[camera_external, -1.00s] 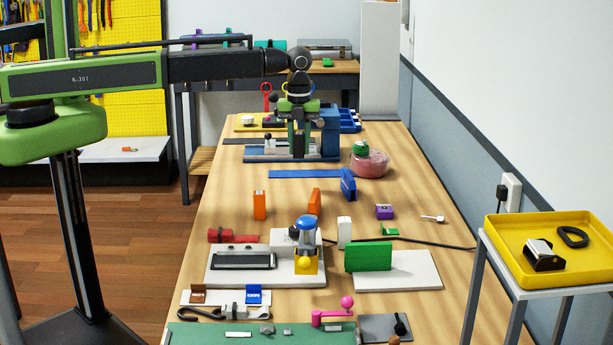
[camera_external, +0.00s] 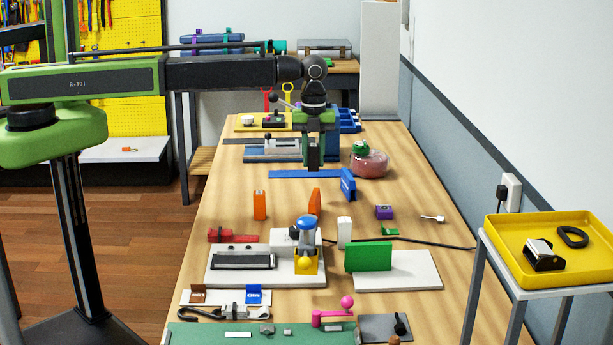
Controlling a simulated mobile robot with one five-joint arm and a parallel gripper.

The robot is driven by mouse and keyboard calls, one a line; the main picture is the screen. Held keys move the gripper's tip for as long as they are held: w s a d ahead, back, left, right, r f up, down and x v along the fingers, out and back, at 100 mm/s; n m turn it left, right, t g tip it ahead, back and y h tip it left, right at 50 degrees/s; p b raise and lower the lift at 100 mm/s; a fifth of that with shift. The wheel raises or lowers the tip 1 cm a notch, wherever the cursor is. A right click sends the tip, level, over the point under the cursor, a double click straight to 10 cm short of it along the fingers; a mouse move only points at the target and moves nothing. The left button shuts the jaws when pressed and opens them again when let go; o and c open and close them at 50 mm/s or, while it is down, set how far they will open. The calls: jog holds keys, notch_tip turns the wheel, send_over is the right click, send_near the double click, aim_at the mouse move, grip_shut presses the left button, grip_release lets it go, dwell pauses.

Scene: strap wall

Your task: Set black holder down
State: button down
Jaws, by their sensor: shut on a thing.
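My gripper (camera_external: 314,164) hangs pointing down over the far half of the wooden workbench (camera_external: 375,225). It is shut on the black holder (camera_external: 313,152), a small dark block between the green fingers. The fingers hide part of the holder. It appears just behind or above a flat blue strip (camera_external: 290,174); whether it touches anything below cannot be told.
A blue block (camera_external: 348,185) and a pink bowl with a green item (camera_external: 370,164) stand close to the right of the gripper. A blue-grey machine (camera_external: 270,153) is to the left. Orange blocks (camera_external: 259,205) stand nearer.

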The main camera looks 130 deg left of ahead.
aim_at(317, 146)
jog(key=shift+w+d+f, duration=0.1)
jog(key=shift+w+d, duration=0.2)
jog(key=shift+w, duration=0.3)
jog(key=shift+w+d+f, duration=0.1)
jog(key=shift+w+d, duration=0.15)
jog(key=shift+w, duration=0.35)
notch_tip(317, 146, down, 8)
jog(key=b, duration=0.8)
jog(key=shift+f, duration=0.1)
jog(key=shift+s+r, duration=0.1)
jog(key=shift+r, duration=0.1)
jog(key=shift+f, duration=0.15)
jog(key=c, duration=1.1)
grip_release()
notch_tip(317, 146, up, 12)
jog(key=p, duration=1.2)
jog(key=shift+r, duration=0.25)
jog(key=shift+f, duration=0.1)
